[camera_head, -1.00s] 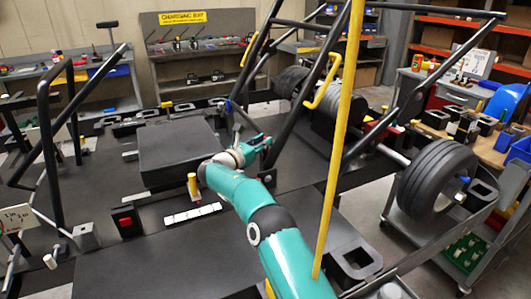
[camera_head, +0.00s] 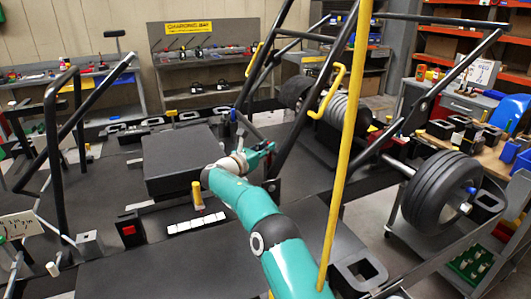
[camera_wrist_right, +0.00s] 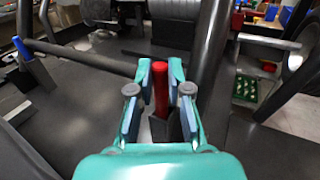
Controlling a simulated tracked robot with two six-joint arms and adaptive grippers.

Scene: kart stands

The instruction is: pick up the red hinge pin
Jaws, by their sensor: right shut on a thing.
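The red hinge pin (camera_wrist_right: 160,92) stands upright between the fingers of my right gripper (camera_wrist_right: 160,100) in the right wrist view. The fingers are closed on its sides, and its round red head shows above them. Its lower end runs down toward a dark block and is partly hidden. In the head view my right gripper (camera_head: 264,150) is small, out at the end of the teal arm beside the black frame tubes. I cannot make out the pin there. My left gripper is not in view.
A yellow pole (camera_head: 345,150) crosses in front of the right arm. Black frame tubes (camera_head: 320,75) rise close to the gripper. A black box (camera_head: 183,160) lies left of it, and a wheel (camera_head: 438,192) stands at the right.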

